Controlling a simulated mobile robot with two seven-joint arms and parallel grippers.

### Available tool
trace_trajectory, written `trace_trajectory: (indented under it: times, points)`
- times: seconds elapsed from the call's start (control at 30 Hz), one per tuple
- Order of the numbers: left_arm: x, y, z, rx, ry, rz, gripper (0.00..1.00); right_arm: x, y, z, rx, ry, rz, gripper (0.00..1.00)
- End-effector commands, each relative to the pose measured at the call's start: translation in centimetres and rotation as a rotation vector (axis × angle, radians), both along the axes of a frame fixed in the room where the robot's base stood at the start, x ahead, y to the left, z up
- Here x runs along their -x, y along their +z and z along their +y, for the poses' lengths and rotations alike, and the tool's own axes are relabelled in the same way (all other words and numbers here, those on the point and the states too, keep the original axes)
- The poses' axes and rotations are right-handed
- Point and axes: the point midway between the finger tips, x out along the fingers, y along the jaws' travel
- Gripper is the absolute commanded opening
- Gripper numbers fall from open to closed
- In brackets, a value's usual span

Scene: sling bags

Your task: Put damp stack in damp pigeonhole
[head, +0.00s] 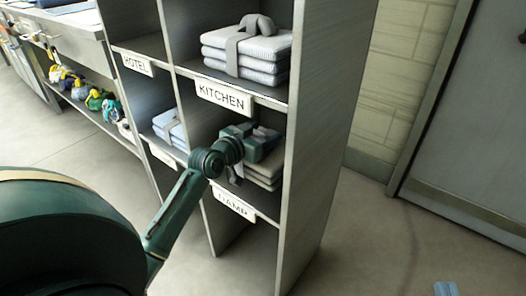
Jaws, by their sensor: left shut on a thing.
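The damp stack (267,174), a pile of folded greyish cloths with a grey strap, sits inside the pigeonhole above the label reading DAMP (234,204). It seems to rest on that pigeonhole's floor, but I cannot tell whether it touches. My left gripper (256,146) reaches into this pigeonhole from the front and is shut at the top of the stack, on its strap. The fingertips and part of the stack are hidden by the gripper and wrist. My right gripper is not in view.
A strapped stack (248,54) sits in the pigeonhole above, over the KITCHEN label (223,96). Another stack (170,128) lies in the left column, below the HOTEL label (137,64). The unit's right side panel (325,120) stands close to my gripper. A blue item (446,289) lies on the floor.

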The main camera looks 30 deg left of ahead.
Motion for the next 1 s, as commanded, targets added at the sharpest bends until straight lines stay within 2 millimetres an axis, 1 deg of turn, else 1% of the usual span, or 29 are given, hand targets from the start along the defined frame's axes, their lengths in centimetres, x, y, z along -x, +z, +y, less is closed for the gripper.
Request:
trace_trajectory:
  times: [0.17,0.23,0.3,0.4,0.67,0.7,0.93,0.97,1.0]
  points:
    - [0.0,-2.5,0.0,0.002,0.001,-0.008,0.0,0.0,-0.5,0.2,-0.029,0.017,-0.003,0.0]
    - [0.0,-3.6,0.0,0.002,0.001,-0.008,0.0,-0.4,0.6,0.1,-0.023,0.02,-0.077,0.0]
    - [0.0,-4.1,0.0,0.001,0.001,-0.009,0.0,-0.6,1.2,0.1,-0.019,0.021,-0.111,0.0]
    - [0.0,-4.1,0.0,0.001,0.001,-0.01,0.0,-0.7,1.6,0.0,-0.018,0.021,-0.125,0.0]
    - [0.0,-4.2,0.0,0.0,0.001,-0.009,0.0,-0.7,1.6,0.0,-0.018,0.02,-0.127,0.0]
    - [0.0,-4.7,0.0,0.001,0.0,0.001,0.64,-0.7,1.7,0.0,-0.018,0.02,-0.133,0.0]
    - [0.0,-4.6,0.0,0.001,0.0,0.001,0.83,-0.7,1.7,0.0,-0.018,0.02,-0.133,0.0]
    - [0.0,-4.6,0.0,0.001,0.0,0.0,0.85,-0.7,1.7,0.0,-0.018,0.019,-0.133,0.0]
    - [0.0,-4.6,0.0,0.001,0.0,0.0,0.85,-0.7,1.7,0.0,-0.018,0.019,-0.133,0.0]
